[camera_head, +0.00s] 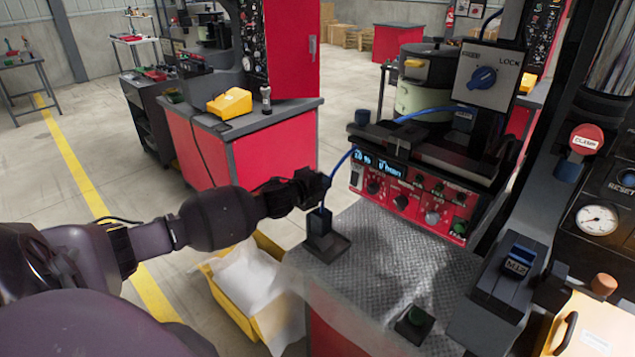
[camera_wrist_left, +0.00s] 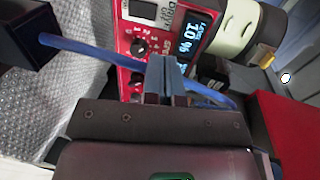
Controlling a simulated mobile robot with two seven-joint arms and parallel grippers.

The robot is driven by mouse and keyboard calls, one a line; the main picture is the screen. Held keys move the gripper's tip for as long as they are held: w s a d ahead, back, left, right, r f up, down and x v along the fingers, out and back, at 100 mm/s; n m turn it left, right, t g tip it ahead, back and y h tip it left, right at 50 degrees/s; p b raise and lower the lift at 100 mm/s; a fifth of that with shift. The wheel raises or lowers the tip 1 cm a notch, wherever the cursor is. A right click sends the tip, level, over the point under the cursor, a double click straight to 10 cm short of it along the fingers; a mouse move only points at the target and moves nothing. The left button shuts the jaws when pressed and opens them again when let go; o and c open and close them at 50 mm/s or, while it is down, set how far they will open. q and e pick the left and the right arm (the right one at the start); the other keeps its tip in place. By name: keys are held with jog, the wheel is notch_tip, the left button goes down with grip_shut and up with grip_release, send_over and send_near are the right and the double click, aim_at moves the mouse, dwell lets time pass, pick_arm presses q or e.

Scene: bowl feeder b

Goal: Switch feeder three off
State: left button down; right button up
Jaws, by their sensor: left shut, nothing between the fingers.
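The red feeder control box (camera_head: 405,198) stands at the back of the metal bench top, under the bowl feeder (camera_head: 425,90). I cannot read a feeder number. My left gripper (camera_head: 322,182) is shut and empty, just left of the box's front; its fingers (camera_wrist_left: 170,80) partly cover the panel in the wrist view. My right gripper is not in view.
A black block (camera_head: 320,228) with a blue cable stands on the bench (camera_head: 385,255) below my left gripper. A LOCK selector (camera_head: 484,77) hangs upper right. A red CLAMP knob (camera_head: 586,139) and gauge (camera_head: 597,220) are at the right. A yellow bin (camera_head: 240,305) stands lower left.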

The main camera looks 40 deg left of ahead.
pick_arm(q)
jog(key=shift+r+v, duration=0.15)
jog(key=shift+v, duration=0.45)
jog(key=shift+r+v, duration=0.15)
jog(key=shift+v, duration=0.45)
jog(key=shift+w, duration=0.1)
